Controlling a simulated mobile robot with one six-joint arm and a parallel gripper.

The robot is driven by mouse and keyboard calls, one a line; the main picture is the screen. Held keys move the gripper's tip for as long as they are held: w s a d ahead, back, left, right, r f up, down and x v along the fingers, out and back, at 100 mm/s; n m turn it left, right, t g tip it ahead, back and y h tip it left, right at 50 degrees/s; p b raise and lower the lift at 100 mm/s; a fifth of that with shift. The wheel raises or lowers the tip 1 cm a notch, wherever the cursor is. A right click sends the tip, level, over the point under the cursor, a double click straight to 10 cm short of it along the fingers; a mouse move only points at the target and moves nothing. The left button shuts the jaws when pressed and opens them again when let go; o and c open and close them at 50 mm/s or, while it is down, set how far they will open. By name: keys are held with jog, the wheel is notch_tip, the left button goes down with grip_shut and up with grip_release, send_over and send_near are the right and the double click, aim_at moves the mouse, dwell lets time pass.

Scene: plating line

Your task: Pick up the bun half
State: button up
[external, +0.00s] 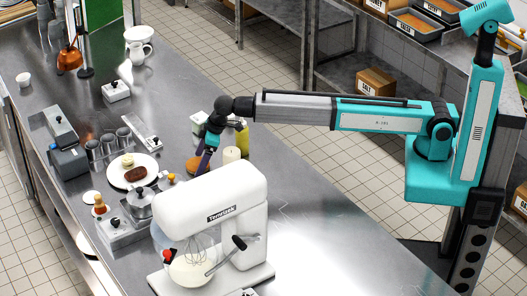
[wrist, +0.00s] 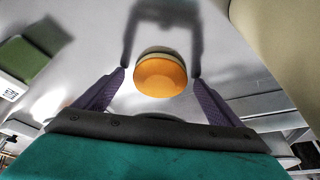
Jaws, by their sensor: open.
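The bun half (wrist: 160,76) is a round orange-brown piece with a paler rim, lying on the steel counter in the wrist view. It also shows as a small brown shape in the external view (external: 194,165), partly behind my gripper. My gripper (external: 203,164) points down over the counter behind the white mixer. Its two purple fingers are open in the wrist view, one on each side of the bun half, with gaps between. The fingers do not appear to touch it. The exact height above the counter is hard to tell.
A white stand mixer (external: 222,205) stands in front of my gripper. A cream cylinder (external: 232,155) and a yellow-green bottle (external: 243,138) stand close on its right. A plate (external: 117,177) with a brown patty lies to the left. The counter's right front is clear.

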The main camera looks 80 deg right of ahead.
dwell(0.3)
jog(key=c, duration=1.1)
jog(key=shift+r, duration=0.15)
jog(key=shift+r+b, duration=1.35)
jog(key=shift+r, duration=3.5)
